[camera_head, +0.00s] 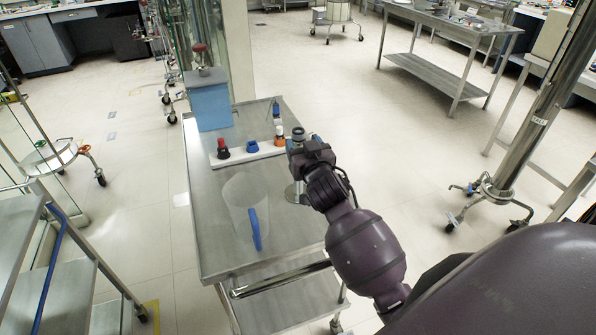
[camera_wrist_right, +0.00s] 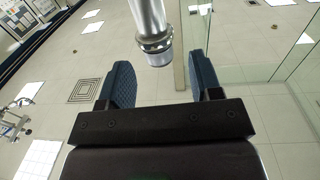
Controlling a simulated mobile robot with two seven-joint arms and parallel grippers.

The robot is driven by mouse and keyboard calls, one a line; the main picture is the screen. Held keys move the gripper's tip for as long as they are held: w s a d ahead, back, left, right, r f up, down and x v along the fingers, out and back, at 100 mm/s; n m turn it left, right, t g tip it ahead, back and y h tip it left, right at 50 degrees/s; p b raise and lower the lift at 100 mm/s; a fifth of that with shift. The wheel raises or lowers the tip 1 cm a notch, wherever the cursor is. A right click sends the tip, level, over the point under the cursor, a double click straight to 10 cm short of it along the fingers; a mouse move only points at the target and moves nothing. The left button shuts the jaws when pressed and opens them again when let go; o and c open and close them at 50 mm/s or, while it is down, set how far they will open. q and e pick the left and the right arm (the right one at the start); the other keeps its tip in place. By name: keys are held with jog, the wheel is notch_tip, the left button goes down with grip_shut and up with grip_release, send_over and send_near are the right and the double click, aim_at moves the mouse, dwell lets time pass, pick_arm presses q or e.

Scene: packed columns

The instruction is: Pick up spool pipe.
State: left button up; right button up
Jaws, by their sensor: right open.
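The spool pipe, a silver metal pipe with a ringed end, shows in the right wrist view (camera_wrist_right: 152,28), coming down from the top edge. In the head view its ringed top (camera_head: 298,134) and round foot (camera_head: 294,193) show at the right side of the steel cart, and it seems to stand upright. My right gripper (camera_head: 305,145) is at its upper part and hides its middle. In the right wrist view the blue fingers (camera_wrist_right: 163,82) are apart, with the pipe's end just beyond them. I cannot tell whether they touch it. My left gripper is not in view.
The steel cart (camera_head: 218,220) also carries a clear cylinder (camera_head: 245,190) with a blue object (camera_head: 254,230), a white rack (camera_head: 238,156) with coloured caps, and a blue box (camera_head: 208,102). A tall metal column (camera_head: 535,110) on wheels stands right. Floor between is clear.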

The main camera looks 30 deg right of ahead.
aim_at(299, 136)
jog(key=shift+w+d, duration=0.15)
jog(key=shift+w, duration=0.3)
jog(key=shift+w+d, duration=0.15)
jog(key=shift+w, duration=0.25)
jog(key=shift+p+x, duration=0.35)
jog(key=shift+x, duration=2)
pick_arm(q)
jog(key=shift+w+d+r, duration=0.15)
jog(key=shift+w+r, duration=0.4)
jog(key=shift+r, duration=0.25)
pick_arm(e)
jog(key=shift+d, duration=0.1)
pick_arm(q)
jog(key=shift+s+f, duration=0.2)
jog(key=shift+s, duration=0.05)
pick_arm(e)
grip_shut()
jog(key=shift+r, duration=0.1)
